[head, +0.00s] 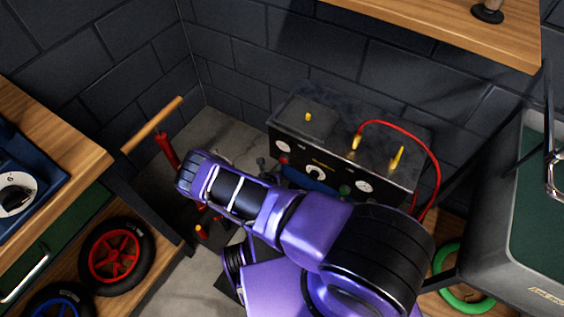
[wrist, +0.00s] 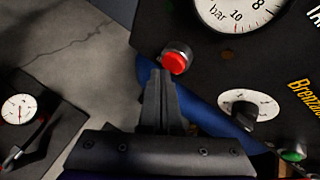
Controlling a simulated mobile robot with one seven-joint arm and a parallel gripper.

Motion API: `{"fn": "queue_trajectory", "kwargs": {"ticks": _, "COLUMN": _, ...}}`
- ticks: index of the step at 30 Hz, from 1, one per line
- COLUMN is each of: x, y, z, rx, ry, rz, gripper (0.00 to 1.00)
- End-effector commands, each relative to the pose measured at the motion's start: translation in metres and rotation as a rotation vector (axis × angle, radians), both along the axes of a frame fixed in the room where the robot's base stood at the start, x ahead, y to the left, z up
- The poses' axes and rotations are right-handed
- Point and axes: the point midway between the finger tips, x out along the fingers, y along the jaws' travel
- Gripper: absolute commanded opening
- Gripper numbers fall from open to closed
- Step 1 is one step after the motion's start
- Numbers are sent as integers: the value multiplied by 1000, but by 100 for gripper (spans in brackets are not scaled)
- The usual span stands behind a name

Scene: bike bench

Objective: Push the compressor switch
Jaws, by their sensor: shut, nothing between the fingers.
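The compressor (head: 405,125) is a black box with a front panel and brass fittings on top, standing by the dark brick wall. Its panel carries a red button (wrist: 175,58), a black rotary knob on a white dial (wrist: 250,108) and a green button (wrist: 293,154). The red button (head: 284,159), the knob (head: 315,173) and the green button (head: 345,189) also show in the head view. In the wrist view my gripper (wrist: 161,75) is shut and empty, its tips just below the red button; whether they touch it I cannot tell. My arm hides most of the gripper in the head view.
A pressure gauge (wrist: 240,12) sits above the red button. A red hose (head: 408,133) loops over the compressor's right side. A pump with a red barrel and wooden handle (head: 152,125) stands at left. Wheels (head: 116,258) sit on a shelf at lower left. A grey sink stands at right.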

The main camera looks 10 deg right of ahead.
Motion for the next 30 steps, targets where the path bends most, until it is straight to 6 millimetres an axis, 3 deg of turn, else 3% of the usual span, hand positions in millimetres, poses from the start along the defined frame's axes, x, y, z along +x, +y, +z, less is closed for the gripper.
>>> {"fn": "queue_trajectory", "kwargs": {"ticks": 30, "x": 4, "y": -4, "z": 1, "rx": 0, "ry": -1, "rz": 0, "gripper": 0}}
